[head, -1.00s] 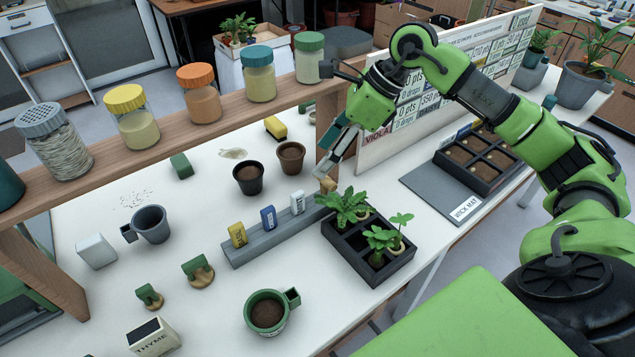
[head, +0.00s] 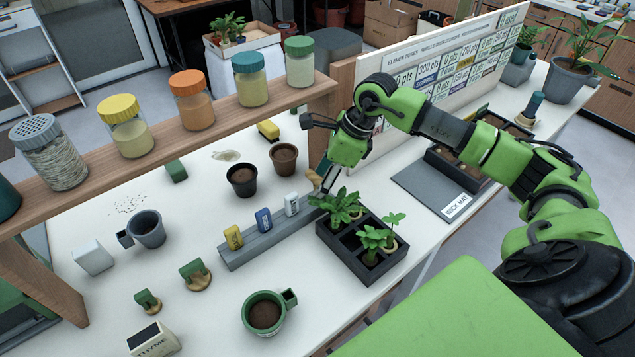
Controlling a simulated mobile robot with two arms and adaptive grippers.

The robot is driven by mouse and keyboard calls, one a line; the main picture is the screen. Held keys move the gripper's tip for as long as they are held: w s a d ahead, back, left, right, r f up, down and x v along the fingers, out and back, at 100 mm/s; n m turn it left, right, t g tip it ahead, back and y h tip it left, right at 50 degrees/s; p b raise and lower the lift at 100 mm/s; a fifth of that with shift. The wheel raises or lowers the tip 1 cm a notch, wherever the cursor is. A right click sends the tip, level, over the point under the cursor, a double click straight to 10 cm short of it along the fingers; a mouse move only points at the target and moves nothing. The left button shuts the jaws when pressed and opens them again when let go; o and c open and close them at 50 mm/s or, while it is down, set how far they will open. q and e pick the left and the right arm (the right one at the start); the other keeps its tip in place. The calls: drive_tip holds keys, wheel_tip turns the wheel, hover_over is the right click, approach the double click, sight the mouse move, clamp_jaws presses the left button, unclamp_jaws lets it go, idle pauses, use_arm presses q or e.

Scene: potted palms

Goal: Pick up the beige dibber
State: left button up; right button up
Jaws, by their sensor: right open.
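A small beige block (head: 313,176), which looks like the beige dibber, shows at the far right end of a grey rack (head: 262,247). It is small and partly hidden by my right gripper (head: 325,184). My right gripper points down right beside it, with its fingers low at the rack's end and open. I cannot tell whether the fingers are around the beige block or only next to it. A yellow block (head: 233,237), a blue block (head: 264,220) and a white block (head: 292,204) stand in the same rack. My left gripper is not in view.
A black tray with seedlings (head: 372,269) stands just right of the rack's end. Two dark pots (head: 242,181) stand behind the rack. A green mug (head: 265,313) stands in front.

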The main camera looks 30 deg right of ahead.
drive_tip(key=shift+x, duration=1.2)
clamp_jaws()
